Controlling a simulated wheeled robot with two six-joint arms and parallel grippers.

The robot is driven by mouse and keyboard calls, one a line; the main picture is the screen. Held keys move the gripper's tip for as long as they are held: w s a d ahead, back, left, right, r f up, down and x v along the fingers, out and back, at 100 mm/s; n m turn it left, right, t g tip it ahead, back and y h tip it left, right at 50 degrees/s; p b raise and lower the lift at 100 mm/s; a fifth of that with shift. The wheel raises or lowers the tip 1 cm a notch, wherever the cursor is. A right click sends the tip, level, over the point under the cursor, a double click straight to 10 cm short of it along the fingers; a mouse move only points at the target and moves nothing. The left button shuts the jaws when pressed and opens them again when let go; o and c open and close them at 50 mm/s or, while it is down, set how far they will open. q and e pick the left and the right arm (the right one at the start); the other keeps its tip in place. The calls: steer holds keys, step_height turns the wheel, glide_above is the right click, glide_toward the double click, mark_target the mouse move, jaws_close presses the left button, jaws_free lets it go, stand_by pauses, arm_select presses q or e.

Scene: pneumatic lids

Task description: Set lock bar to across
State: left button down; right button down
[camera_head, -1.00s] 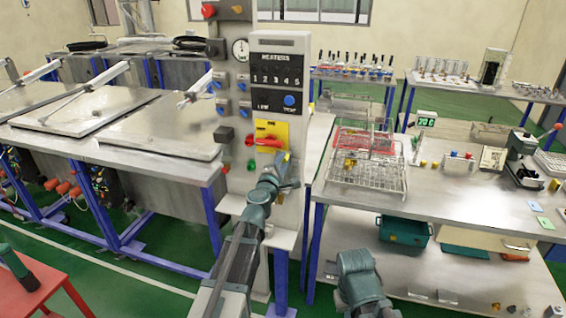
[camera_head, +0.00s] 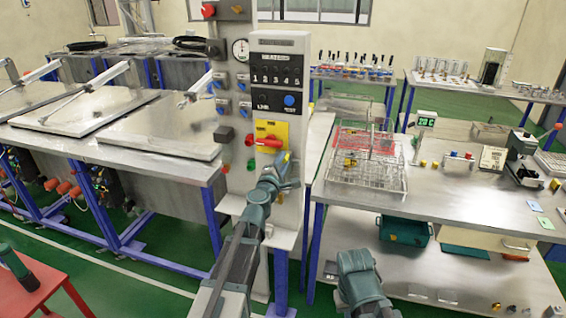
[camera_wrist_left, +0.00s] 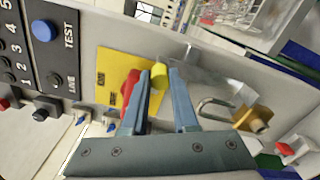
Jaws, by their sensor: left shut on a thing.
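A yellow plate (camera_head: 271,132) on the grey control post carries a red handle (camera_head: 264,142); both also show in the left wrist view, the plate (camera_wrist_left: 113,72) behind the handle (camera_wrist_left: 131,88). A yellow cylindrical knob (camera_wrist_left: 159,76), seemingly the end of the lock bar, sits beside the red handle. My left gripper (camera_head: 284,162) reaches the post just below the plate. In the left wrist view its two blue-grey fingers (camera_wrist_left: 160,92) stand on either side of the knob, shut on it. The rest of the bar is not clear.
A brass padlock (camera_wrist_left: 255,118) with a steel shackle hangs close to my left fingers. Switches and a blue TEST button (camera_head: 289,100) are above the plate. A table with wire racks (camera_head: 370,175) stands to the right, lidded tanks (camera_head: 150,130) to the left.

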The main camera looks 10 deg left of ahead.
arm_select(q)
steer(key=a, duration=0.2)
steer(key=shift+a, duration=0.35)
steer(key=c, duration=0.7)
jaws_free()
